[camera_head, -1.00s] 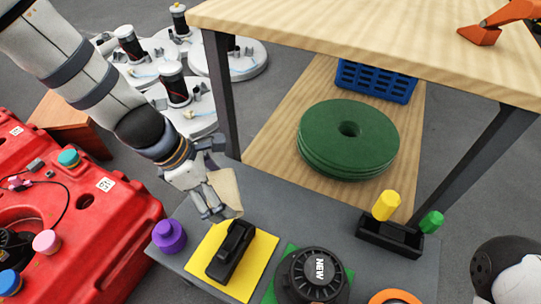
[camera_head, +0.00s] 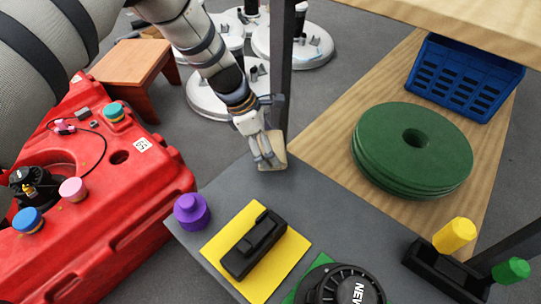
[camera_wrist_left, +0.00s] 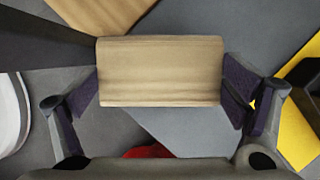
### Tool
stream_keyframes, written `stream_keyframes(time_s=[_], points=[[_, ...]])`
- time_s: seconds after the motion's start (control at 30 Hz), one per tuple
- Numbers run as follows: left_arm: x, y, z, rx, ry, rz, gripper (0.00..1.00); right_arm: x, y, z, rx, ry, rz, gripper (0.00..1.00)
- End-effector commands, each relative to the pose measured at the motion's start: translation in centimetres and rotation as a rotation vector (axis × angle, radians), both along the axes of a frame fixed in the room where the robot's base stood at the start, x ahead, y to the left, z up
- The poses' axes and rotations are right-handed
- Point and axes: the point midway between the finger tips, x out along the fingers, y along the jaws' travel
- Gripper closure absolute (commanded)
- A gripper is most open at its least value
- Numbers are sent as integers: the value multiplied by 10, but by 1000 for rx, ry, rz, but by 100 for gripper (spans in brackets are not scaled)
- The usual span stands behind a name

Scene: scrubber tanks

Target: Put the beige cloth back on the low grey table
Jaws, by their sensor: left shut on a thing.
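The beige cloth (camera_head: 277,146) is a folded block held in my left gripper (camera_head: 268,155), by the far corner of the low grey table (camera_head: 222,196). In the left wrist view the cloth (camera_wrist_left: 160,72) spans the gap between the two fingers (camera_wrist_left: 163,95), which press on its ends. Beneath it the grey table top (camera_wrist_left: 195,130) shows with its edge. I cannot tell whether the cloth touches the table. My right gripper is not in view.
A purple knob (camera_head: 192,211), a yellow mat (camera_head: 282,268) with a black block (camera_head: 252,246) and a black holder (camera_head: 440,270) stand on the table. A dark table post (camera_head: 283,70) rises close beside the gripper. A red tank (camera_head: 110,185) is at left.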

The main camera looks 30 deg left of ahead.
Motion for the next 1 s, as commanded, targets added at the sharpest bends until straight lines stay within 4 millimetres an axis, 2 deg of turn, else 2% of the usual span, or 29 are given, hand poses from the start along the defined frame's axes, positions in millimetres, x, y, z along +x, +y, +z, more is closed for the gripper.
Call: stream_keyframes(time_s=[0.1, 0.17, 0.37, 0.5, 0.53, 0.57, 0.87, 0.93, 1.0], points=[[0, 1, -29, -1, 7, 2, 35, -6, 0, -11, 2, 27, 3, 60], [0, 1, -36, -1, 6, 1, 35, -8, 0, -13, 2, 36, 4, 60], [0, 0, -31, 0, 0, 0, 35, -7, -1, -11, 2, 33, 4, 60], [0, 0, -36, 0, 2, 1, 35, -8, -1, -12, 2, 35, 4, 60], [0, 0, -35, 1, 1, 1, 2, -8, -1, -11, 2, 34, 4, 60], [0, 0, -35, 1, 1, 1, 0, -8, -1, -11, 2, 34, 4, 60], [0, 0, -34, 1, 1, 0, 0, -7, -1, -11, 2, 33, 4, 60], [1, 0, -30, 1, -1, 0, 0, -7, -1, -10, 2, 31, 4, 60], [-1, 3, -18, 1, -4, 1, 0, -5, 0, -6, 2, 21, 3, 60]])
